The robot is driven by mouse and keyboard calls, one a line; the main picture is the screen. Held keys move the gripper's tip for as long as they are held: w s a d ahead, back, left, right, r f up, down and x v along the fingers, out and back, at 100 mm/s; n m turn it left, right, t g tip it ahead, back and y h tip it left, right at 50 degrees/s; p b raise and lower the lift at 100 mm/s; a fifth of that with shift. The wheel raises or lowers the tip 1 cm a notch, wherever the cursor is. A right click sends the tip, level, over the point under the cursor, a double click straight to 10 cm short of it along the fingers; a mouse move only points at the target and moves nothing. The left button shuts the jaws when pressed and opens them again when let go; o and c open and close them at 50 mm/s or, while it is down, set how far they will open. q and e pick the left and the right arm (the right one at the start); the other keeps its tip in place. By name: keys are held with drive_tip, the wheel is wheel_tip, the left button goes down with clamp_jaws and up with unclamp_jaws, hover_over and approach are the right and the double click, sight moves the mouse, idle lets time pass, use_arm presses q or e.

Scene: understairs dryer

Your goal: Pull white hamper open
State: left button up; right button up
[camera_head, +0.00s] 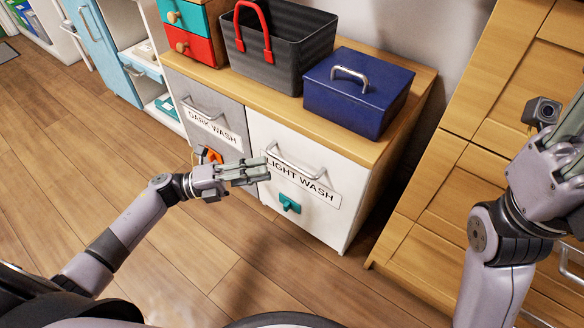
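The white hamper (258,128) is a front panel labelled "LIGHT WASH", under the wooden top, and it looks closed. It has a curved metal bar handle (297,166) above the label and a small teal latch or knob (289,203) below it. My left gripper (266,169) is in front of the panel's left part, with its fingertips near the left end of the handle. Its two fingers look apart with nothing between them; contact with the panel cannot be told. My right gripper (573,125) is at the right edge, partly cut off.
A grey hamper (185,92) labelled "DARK WASH", with an orange latch, adjoins on the left. On the wooden top (272,108) stand a dark basket (283,58) with a red handle and a blue box (355,100). Wooden drawers (440,225) stand at the right. The floor in front is clear.

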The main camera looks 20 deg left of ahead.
sight(291, 165)
use_arm(q)
drive_tip(key=b+x, duration=0.1)
drive_tip(key=x, duration=0.7)
drive_tip(key=shift+b, duration=0.35)
drive_tip(key=shift+c, duration=0.2)
drive_tip(key=shift+f, duration=0.1)
clamp_jaws()
